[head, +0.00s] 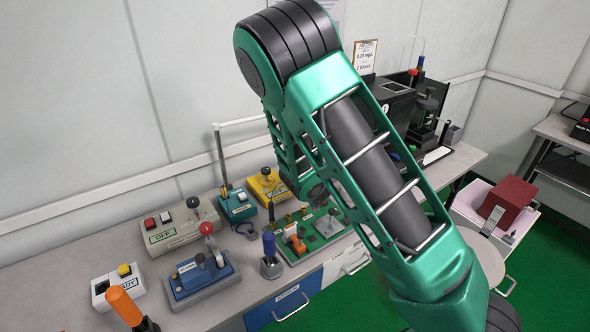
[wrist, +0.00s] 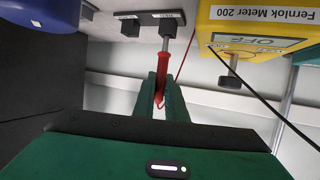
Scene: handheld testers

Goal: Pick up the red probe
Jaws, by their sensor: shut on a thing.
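The red probe (wrist: 162,72) is in the wrist view, between the two green fingers of my gripper (wrist: 160,95), which is shut on its red handle. The probe's grey metal shaft points up in the picture to a dark labelled holder (wrist: 150,19). I cannot tell whether the tip still sits in the holder. A thin red lead runs beside the probe. A yellow meter (wrist: 255,35) marked "Fernlok Meter 200" is close by on the right. In the head view my arm hides the gripper, and I cannot make out the probe.
In the head view the yellow meter (head: 266,186) and a teal tester (head: 237,204) stand near the wall. A green board (head: 322,238), a blue tester (head: 200,274) and a beige box (head: 178,228) crowd the bench. A dark lead crosses the wrist view at right.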

